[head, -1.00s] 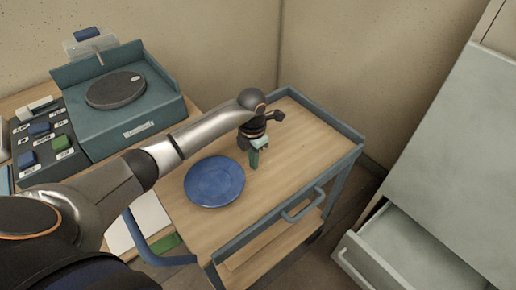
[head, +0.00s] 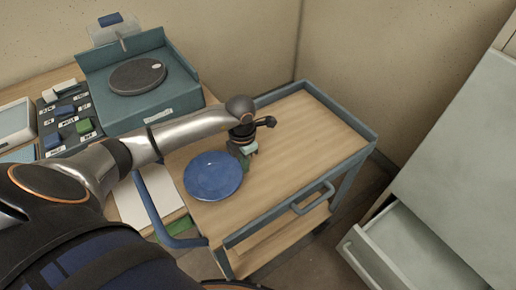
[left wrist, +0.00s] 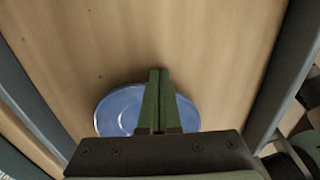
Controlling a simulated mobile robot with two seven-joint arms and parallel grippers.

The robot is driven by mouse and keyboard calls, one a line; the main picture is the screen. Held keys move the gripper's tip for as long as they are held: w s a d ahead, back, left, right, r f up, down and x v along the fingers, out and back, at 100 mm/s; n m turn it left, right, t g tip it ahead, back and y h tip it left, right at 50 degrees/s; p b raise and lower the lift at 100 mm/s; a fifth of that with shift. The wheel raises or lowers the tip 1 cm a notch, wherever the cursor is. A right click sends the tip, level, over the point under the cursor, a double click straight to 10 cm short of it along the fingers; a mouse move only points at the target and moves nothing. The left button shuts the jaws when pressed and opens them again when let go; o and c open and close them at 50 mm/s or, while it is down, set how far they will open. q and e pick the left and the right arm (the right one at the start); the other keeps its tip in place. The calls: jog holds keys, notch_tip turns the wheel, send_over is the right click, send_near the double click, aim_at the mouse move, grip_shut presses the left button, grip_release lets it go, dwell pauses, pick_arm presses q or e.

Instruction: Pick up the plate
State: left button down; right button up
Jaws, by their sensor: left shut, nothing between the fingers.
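The blue plate (head: 213,176) lies flat on the wooden top of the cart (head: 300,130), near its left end. In the left wrist view the plate (left wrist: 118,112) shows behind the fingers, its near part hidden by the gripper body. My left gripper (head: 246,158) is at the plate's upper right edge in the head view. Its green fingers (left wrist: 158,75) are pressed together in the left wrist view, with nothing between them. I cannot tell whether they touch the plate. My right gripper is not in view.
A teal station with a dark round disc (head: 137,75) stands on the bench at the back left. A panel with coloured blocks (head: 68,115) is beside it. A cabinet with an open drawer (head: 390,260) is at the right. The cart's right half is clear.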

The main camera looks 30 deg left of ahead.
aim_at(222, 182)
pick_arm(q)
jog(key=s+a, duration=0.1)
jog(key=s, duration=0.1)
jog(key=s+a, duration=0.1)
jog(key=s, duration=0.2)
jog(key=s+p, duration=0.1)
jog(key=s, duration=0.1)
jog(key=shift+s+a, duration=0.15)
jog(key=shift+a, duration=0.25)
